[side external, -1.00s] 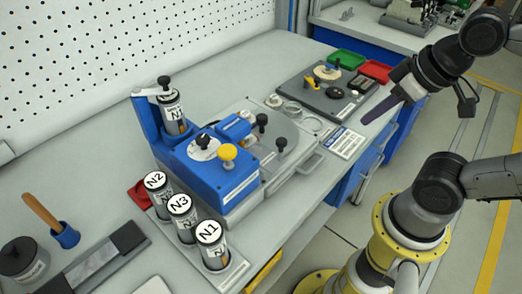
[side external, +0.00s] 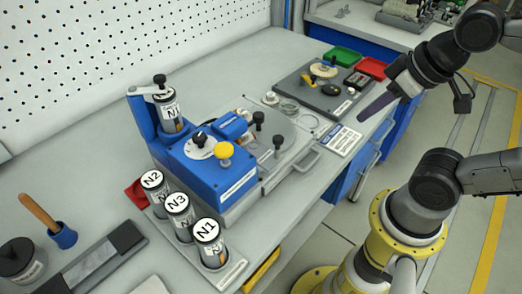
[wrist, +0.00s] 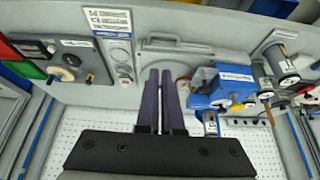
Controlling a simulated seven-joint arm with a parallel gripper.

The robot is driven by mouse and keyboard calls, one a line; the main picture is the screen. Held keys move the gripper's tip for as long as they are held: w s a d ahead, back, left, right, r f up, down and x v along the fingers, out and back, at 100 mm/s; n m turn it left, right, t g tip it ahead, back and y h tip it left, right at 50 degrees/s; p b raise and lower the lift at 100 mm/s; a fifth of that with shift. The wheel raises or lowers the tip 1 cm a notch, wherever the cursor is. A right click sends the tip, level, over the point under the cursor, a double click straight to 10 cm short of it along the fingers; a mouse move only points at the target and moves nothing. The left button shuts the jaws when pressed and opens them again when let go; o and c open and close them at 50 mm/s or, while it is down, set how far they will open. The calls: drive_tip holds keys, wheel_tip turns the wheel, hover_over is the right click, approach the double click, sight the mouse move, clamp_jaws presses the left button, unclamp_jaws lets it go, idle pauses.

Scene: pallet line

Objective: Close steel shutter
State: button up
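A grey steel plate unit with a round disc (side external: 287,138) and two black knobs (side external: 258,119) sits on the bench, right of the blue machine (side external: 215,170). I cannot tell for certain which part is the steel shutter. A grey handle (side external: 303,161) is on its front edge; the unit also shows in the wrist view (wrist: 178,50). My gripper (side external: 360,118) hangs over the bench's front edge, to the right of the unit and apart from it. In the wrist view, its two purple fingers (wrist: 160,71) are narrowly apart, with nothing seen between them.
Canisters N2 (side external: 153,186), N3 (side external: 179,209) and N1 (side external: 208,236) stand in a front rack; another N1 (side external: 169,112) is on the blue machine. A dark plate with parts (side external: 305,97) and green (side external: 344,56) and red (side external: 372,66) trays lie at the back right.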

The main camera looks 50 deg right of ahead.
drive_tip(key=shift+o, duration=1.1)
drive_tip(key=shift+s+f, duration=0.15)
drive_tip(key=shift+s, duration=0.05)
drive_tip(key=o, duration=0.6)
drive_tip(key=s+a+g+y, duration=0.1)
drive_tip(key=a+f+m+g, duration=0.1)
drive_tip(key=a, duration=0.1)
drive_tip(key=s+a+f+m+g+y, duration=0.1)
drive_tip(key=shift+s+a+g+y, duration=0.3)
drive_tip(key=shift+s+a, duration=0.05)
drive_tip(key=shift+a, duration=0.05)
drive_tip(key=shift+c, duration=0.2)
drive_tip(key=m+t+y, duration=0.5)
drive_tip(key=m+y, duration=0.9)
drive_tip(key=m, duration=0.7)
approach(274, 139)
drive_tip(key=x, duration=1.2)
clamp_jaws()
drive_tip(key=shift+w, duration=0.1)
